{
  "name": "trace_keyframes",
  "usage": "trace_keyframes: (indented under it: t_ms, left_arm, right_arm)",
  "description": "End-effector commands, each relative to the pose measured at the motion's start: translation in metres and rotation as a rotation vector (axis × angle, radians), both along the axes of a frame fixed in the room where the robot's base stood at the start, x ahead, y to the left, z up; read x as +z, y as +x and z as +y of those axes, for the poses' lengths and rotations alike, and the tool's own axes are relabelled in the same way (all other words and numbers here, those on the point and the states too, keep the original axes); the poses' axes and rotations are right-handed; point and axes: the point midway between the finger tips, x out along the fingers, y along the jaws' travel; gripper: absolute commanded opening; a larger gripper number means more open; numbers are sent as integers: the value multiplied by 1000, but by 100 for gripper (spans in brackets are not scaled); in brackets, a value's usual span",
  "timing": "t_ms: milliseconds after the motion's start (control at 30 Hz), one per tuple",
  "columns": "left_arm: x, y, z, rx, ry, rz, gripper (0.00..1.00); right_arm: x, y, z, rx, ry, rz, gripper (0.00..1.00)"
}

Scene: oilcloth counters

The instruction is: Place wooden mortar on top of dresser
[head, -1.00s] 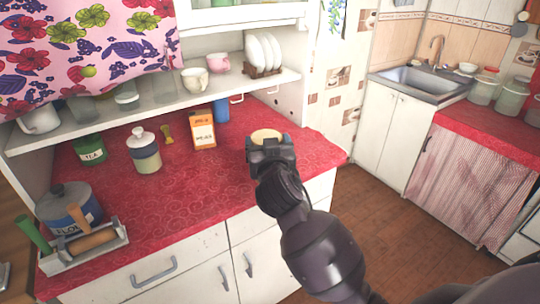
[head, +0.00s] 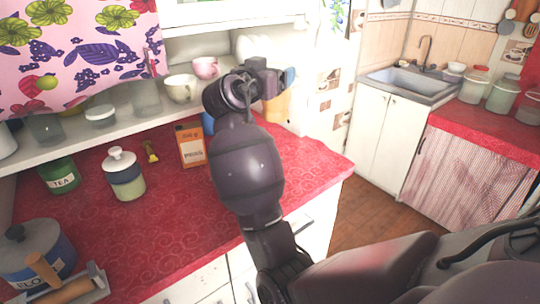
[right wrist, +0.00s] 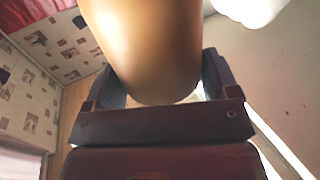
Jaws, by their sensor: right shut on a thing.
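The wooden mortar is held in my right gripper (head: 279,84). In the head view a tan part of it (head: 278,106) shows below the gripper, and the rest is hidden behind my arm. In the right wrist view the smooth tan mortar (right wrist: 155,45) fills the space between the two fingers (right wrist: 160,92). The gripper is raised above the back right part of the dresser's red top (head: 305,165), in front of the shelf. My left gripper is not in view.
A shelf (head: 60,152) carries a cream cup (head: 181,88), a pink cup (head: 205,67) and glasses. On the red top stand an orange box (head: 190,146), a lidded jar (head: 125,175), a green tea tin (head: 60,176) and a flour pot (head: 35,255). The front right is clear.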

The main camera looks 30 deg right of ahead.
Motion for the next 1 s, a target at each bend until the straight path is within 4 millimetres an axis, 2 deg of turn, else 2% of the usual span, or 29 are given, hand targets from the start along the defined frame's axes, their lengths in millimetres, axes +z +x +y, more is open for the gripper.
trace_keyframes:
  t_ms: [33, 100, 500, 600, 867, 1000]
  left_arm:
    - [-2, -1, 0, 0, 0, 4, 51]
    - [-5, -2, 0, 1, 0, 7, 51]
    - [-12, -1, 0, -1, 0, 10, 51]
    - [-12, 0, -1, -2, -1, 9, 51]
    - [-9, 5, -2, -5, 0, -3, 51]
    - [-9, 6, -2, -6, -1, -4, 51]
  right_arm:
    - [-14, 0, 0, 0, -2, 7, 28]
    - [-30, 0, 0, 1, -3, 8, 28]
    - [-114, 0, 0, 3, -2, 4, 28]
    - [-127, 0, 0, 3, -3, 3, 28]
    - [-146, 0, 0, 3, -2, 2, 28]
    - [-167, 0, 0, 3, -2, 4, 28]
